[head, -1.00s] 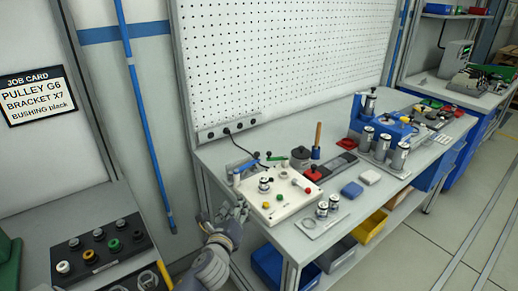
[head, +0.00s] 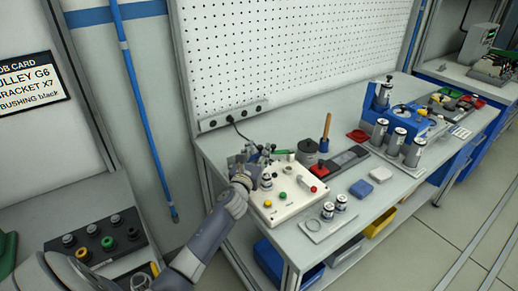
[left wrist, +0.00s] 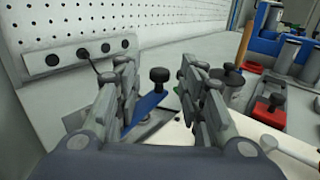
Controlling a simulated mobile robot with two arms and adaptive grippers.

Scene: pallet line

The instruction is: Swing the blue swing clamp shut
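The blue swing clamp (left wrist: 146,108) shows in the left wrist view as a blue arm with a black knob (left wrist: 158,75). It lies between the two fingers of my left gripper (left wrist: 157,70), closer to the left finger; I cannot tell if they touch. My left gripper is open. In the head view my left gripper (head: 245,166) is at the back left corner of the white fixture plate (head: 283,213) and largely hides the blue clamp. The green clamp arm (head: 283,152) shows just right of it. My right gripper is not in view.
The pegboard and a socket strip (left wrist: 80,56) stand close behind my left gripper. On the bench to the right are a dark round pot (head: 307,150), a wooden-handled tool (head: 326,130), a red-knobbed part (left wrist: 269,109) and a blue fixture (head: 400,118).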

